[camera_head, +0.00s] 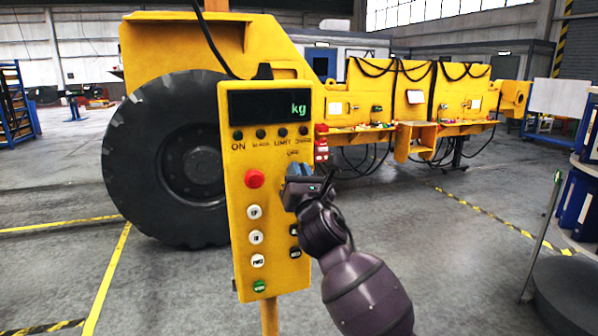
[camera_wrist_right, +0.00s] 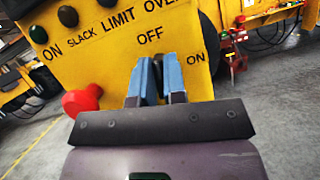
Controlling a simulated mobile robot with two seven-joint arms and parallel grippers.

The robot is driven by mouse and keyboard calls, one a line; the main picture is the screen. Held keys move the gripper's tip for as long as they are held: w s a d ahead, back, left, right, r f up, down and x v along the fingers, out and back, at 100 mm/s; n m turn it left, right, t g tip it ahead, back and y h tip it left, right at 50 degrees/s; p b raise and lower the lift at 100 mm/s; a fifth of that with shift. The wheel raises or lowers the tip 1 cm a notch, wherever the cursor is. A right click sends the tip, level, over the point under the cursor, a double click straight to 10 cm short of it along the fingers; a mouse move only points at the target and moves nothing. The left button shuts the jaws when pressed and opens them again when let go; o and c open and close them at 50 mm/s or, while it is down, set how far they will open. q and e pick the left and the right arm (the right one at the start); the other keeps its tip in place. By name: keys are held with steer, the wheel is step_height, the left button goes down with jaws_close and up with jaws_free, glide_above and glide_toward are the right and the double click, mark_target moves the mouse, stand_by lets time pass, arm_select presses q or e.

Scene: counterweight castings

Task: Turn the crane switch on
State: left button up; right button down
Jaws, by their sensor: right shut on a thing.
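My right gripper (camera_head: 300,178) reaches the right half of the panel from the lower right. In the right wrist view its blue fingers (camera_wrist_right: 157,68) are close together just under the word OFF, with ON to their right. The display (camera_head: 270,105) shows "kg" in green with no clear number. My left gripper is not in view.
A red button (camera_head: 254,178) and several white buttons line the panel's left side. A green button (camera_head: 259,286) is at the bottom. A yellow vehicle with a large black tyre (camera_head: 150,150) stands behind. Grey floor is open left and right.

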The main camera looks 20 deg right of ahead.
steer(key=m+g+h+p, duration=0.2)
steer(key=m, duration=0.4)
steer(key=m+g+h+p, duration=0.1)
steer(key=m+p, duration=0.2)
steer(key=m, duration=0.4)
steer(key=m+g+h+p, duration=0.2)
steer(key=m, duration=0.4)
steer(key=shift+d+f+g+h, duration=0.2)
steer(key=shift+f+g+h, duration=0.05)
steer(key=shift+g+h, duration=0.05)
steer(key=shift+m, duration=0.4)
steer(key=c, duration=1.2)
jaws_free()
steer(key=shift+s, duration=0.1)
